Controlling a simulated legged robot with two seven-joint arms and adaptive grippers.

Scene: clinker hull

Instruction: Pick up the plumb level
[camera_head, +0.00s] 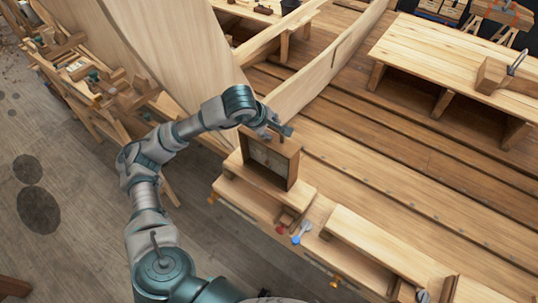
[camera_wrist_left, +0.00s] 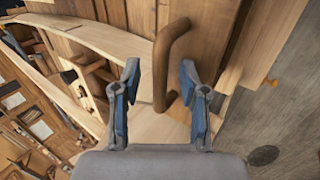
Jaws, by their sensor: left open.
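An upright wooden case with a dark front panel (camera_head: 268,160), which I take to be the plumb level, stands on a light wooden ledge (camera_head: 255,203). My left gripper (camera_head: 284,132) is at its top edge in the head view. In the left wrist view a brown curved wooden handle (camera_wrist_left: 176,38) rises between the two blue-grey fingers of the left gripper (camera_wrist_left: 159,80). The fingers are apart, with a gap visible on both sides of the handle. I cannot tell how deep the handle sits between them. My right gripper does not show.
Curved hull planks (camera_head: 165,55) rise behind and left of my left arm. Small red-handled (camera_head: 281,229) and blue-handled (camera_head: 302,231) tools are on the ledge's front side. A long bench (camera_head: 440,55) stands at the right. The plank floor (camera_head: 400,165) between is mostly clear.

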